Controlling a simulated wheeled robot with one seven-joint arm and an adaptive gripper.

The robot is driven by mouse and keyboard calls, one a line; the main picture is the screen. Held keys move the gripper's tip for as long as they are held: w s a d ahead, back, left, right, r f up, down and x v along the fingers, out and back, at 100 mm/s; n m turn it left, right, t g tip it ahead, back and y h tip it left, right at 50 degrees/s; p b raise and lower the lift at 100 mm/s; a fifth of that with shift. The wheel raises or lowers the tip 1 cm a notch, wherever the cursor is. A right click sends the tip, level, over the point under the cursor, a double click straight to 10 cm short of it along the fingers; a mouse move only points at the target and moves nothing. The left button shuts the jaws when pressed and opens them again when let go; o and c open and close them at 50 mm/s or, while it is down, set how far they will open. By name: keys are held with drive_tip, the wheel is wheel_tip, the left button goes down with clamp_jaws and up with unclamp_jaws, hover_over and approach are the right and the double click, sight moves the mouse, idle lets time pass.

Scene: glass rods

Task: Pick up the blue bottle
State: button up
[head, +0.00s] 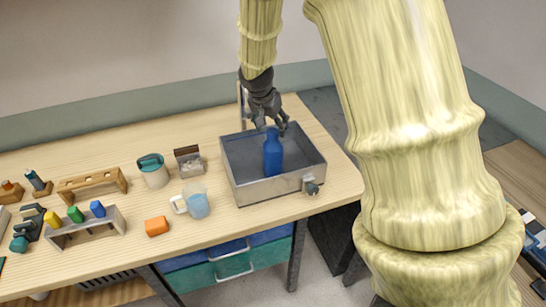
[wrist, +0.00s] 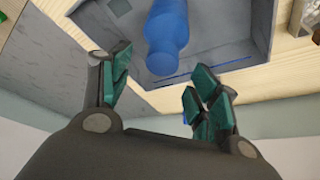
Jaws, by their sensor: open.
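The blue bottle (head: 272,155) stands upright inside a grey metal tray (head: 241,195) near the right end of the table. My gripper (head: 271,119) is open just above and behind the bottle's top in the head view. In the wrist view the bottle (wrist: 166,38) lies beyond the gap between my open fingers (wrist: 158,88), with its neck end toward them. The fingertips have green pads, and nothing is held between them. I cannot tell whether a fingertip touches the bottle.
Left of the tray are a beaker (head: 197,202) with blue liquid, a grey box (head: 188,161), a teal-topped jar (head: 153,170) and an orange block (head: 157,226). A rack (head: 88,229) with coloured pieces stands farther left. The tray walls surround the bottle.

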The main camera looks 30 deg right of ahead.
sight(273, 131)
drive_tip(key=shift+a+p+x, duration=0.2)
drive_tip(key=shift+p+x, duration=0.5)
drive_tip(key=shift+x, duration=1.65)
drive_tip(key=shift+s, duration=0.1)
drive_tip(key=shift+c, duration=0.2)
clamp_jaws()
